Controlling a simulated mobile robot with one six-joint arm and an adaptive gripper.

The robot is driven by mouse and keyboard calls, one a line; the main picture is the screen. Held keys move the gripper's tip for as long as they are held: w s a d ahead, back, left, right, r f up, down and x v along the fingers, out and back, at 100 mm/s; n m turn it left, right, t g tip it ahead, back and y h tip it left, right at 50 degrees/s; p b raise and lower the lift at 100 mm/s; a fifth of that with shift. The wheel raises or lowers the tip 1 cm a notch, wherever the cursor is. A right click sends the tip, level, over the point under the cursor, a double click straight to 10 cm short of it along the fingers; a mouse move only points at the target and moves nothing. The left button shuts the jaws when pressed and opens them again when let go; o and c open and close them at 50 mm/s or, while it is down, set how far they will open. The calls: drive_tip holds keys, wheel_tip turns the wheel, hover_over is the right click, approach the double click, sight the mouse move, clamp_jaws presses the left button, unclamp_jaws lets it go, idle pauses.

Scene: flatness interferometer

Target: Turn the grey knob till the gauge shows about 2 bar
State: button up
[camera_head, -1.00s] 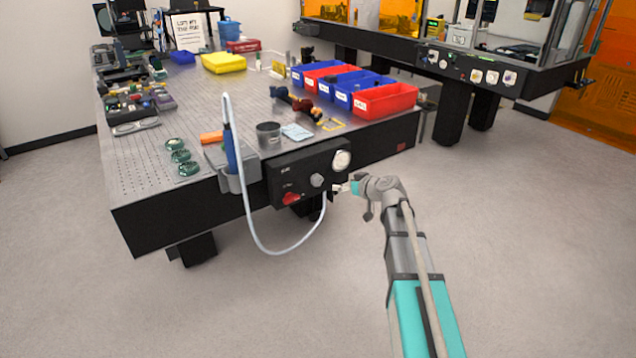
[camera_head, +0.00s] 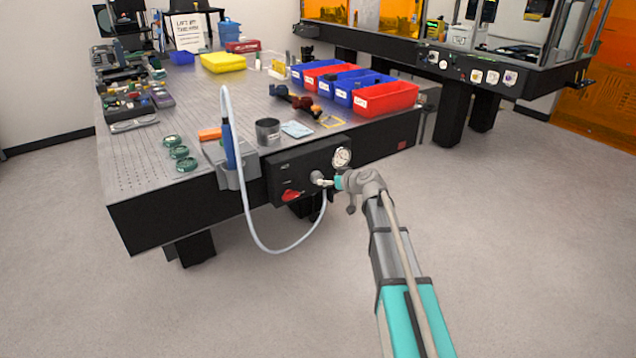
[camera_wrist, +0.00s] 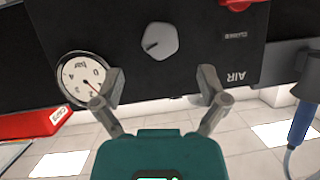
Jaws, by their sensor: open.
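The grey knob (camera_wrist: 160,41) sits on the front of the black air panel (camera_wrist: 195,75). In the wrist view it lies ahead of my open gripper (camera_wrist: 168,88), roughly centred between the fingers and apart from them. The round white gauge (camera_wrist: 80,78) is beside it, partly covered by one finger; its needle reading is too small to tell. In the head view the gauge (camera_head: 341,157) is at the panel's upper right, and my gripper (camera_head: 325,182) is in front of the knob (camera_head: 316,176), partly covering it.
A red switch (camera_head: 291,195) is on the panel, left of and below the knob. A pale hose (camera_head: 275,252) loops down from the blue-handled tool (camera_head: 229,145) in its holder. Red and blue bins (camera_head: 385,103) stand on the table above. The floor in front is clear.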

sight(319, 178)
drive_tip(key=shift+b+x, duration=0.95)
drive_tip(key=shift+x, duration=2.25)
drive_tip(key=c, duration=1.1)
drive_tip(key=shift+c, duration=0.2)
